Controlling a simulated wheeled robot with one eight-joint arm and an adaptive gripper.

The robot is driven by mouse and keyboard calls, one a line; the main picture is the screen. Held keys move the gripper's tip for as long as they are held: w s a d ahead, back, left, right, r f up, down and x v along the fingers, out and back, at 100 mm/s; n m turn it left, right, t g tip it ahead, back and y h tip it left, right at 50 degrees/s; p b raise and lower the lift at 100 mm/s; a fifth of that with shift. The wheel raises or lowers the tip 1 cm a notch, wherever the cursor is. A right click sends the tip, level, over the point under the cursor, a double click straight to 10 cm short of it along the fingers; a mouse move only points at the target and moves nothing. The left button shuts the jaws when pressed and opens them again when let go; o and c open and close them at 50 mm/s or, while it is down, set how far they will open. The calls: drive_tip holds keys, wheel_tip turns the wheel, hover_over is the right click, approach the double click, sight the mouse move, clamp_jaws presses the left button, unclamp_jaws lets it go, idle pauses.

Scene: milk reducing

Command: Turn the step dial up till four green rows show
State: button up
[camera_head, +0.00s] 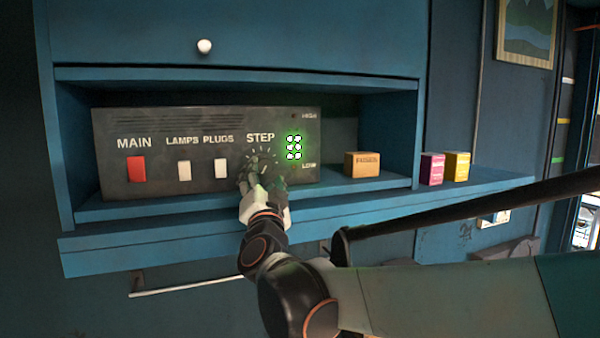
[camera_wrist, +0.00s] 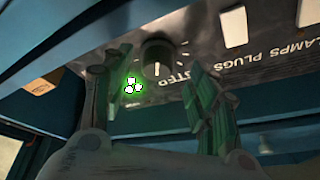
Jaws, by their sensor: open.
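The grey control panel (camera_head: 220,125) sits in the blue cabinet's open shelf, with the label STEP near its right side. In the wrist view the black step dial (camera_wrist: 157,52) shows with a white pointer line, between my open fingers. My gripper (camera_head: 262,172) is in front of the dial and mostly hides it in the head view. In the wrist view my gripper (camera_wrist: 156,68) has a finger on each side of the dial; I cannot tell whether they touch it. Green lamps (camera_head: 294,146) glow right of the dial, in what looks like three rows between HIGH and LOW.
A red MAIN switch (camera_head: 136,169) and white LAMPS (camera_head: 184,171) and PLUGS (camera_head: 221,167) switches are left of the dial. An orange box (camera_head: 362,164) stands on the shelf to the right. Magenta (camera_head: 432,168) and yellow (camera_head: 457,166) boxes stand on the ledge outside.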

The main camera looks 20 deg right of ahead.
drive_tip(key=d+v, duration=0.1)
drive_tip(key=v, duration=0.5)
drive_tip(key=s+a+f+n+g+y+b, duration=0.25)
drive_tip(key=f+b, duration=0.45)
drive_tip(key=f, duration=0.4)
drive_tip(key=s+a+f+n+g+y+b, duration=0.15)
drive_tip(key=s+f+n+y+b, duration=0.35)
drive_tip(key=f, duration=0.6)
drive_tip(key=s+a+f+n+g+y+b, duration=0.1)
drive_tip(key=s+a+f+n+g+b, duration=0.1)
drive_tip(key=f+b, duration=0.75)
drive_tip(key=s+d+f+g+h+b, duration=0.1)
drive_tip(key=s+f+b, duration=0.3)
drive_tip(key=f, duration=0.6)
drive_tip(key=s+d+f+n+g+h+b, duration=0.1)
drive_tip(key=s+d+f+g+b, duration=0.3)
drive_tip(key=f, duration=0.7)
drive_tip(key=s+d+f+g+h+b, duration=0.1)
drive_tip(key=s+d+f+g+b, duration=0.2)
drive_tip(key=s+f, duration=0.4)
wheel_tip(320, 180, down, 3)
drive_tip(key=shift+s+f+h+b, duration=0.15)
drive_tip(key=shift+h+b, duration=0.2)
drive_tip(key=shift+b, duration=0.55)
